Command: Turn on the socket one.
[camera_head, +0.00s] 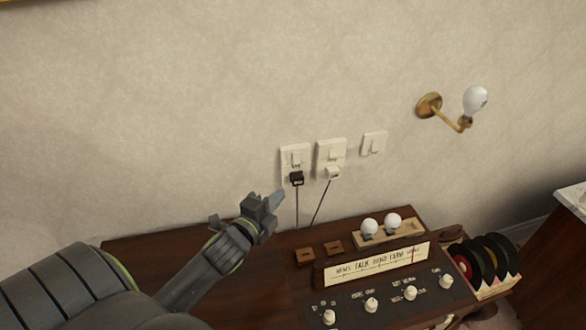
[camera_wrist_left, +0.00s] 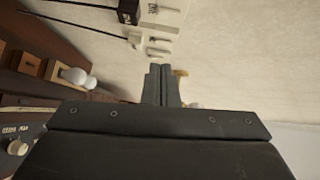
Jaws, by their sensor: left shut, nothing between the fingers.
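Two wall sockets with switches are on the beige wall in the head view. The left socket (camera_head: 295,156) has a black plug (camera_head: 296,179) in it. The middle socket (camera_head: 331,152) has a white plug (camera_head: 333,173) in it. A separate switch plate (camera_head: 374,143) is to their right. My left gripper (camera_head: 277,197) is shut and empty, below and left of the black plug, apart from the wall fixtures. In the left wrist view the closed fingers (camera_wrist_left: 162,84) point toward the wall, with the black plug (camera_wrist_left: 128,10) near the top. My right gripper is not in view.
A brown wooden cabinet (camera_head: 150,252) stands below the sockets. On it are two light bulbs in a wooden holder (camera_head: 388,233) and a panel with several knobs (camera_head: 371,305). A rack of records (camera_head: 484,262) is at right. A brass wall lamp (camera_head: 429,105) holds a bulb.

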